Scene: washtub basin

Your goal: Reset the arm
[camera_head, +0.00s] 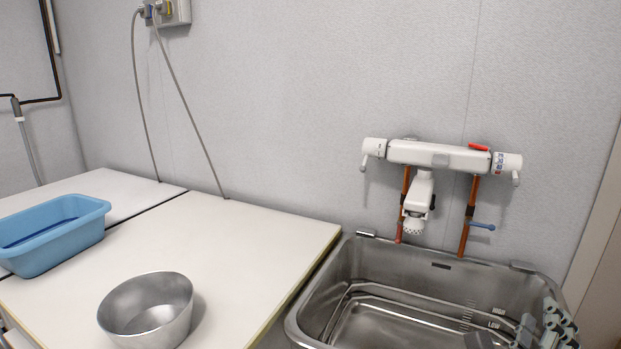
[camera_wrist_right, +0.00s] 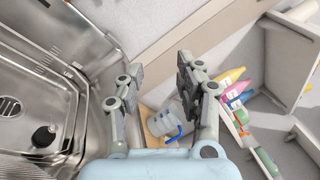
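My right gripper (camera_head: 540,325) is at the bottom right corner of the head view, over the right end of the steel washtub basin (camera_head: 345,275). Only part of it shows there. In the right wrist view my right gripper (camera_wrist_right: 158,75) has its two fingers spread wide apart, with nothing between them. The basin (camera_wrist_right: 85,35) lies to the left of the fingers in that view. My left gripper does not show in either view.
A wall faucet (camera_head: 438,155) hangs above the basin. A steel bowl (camera_head: 148,305) and a blue tub (camera_head: 52,235) stand on white tables at left. In the wrist view, colorful bottles (camera_wrist_right: 232,92) and a blue-handled container (camera_wrist_right: 163,122) lie below at right.

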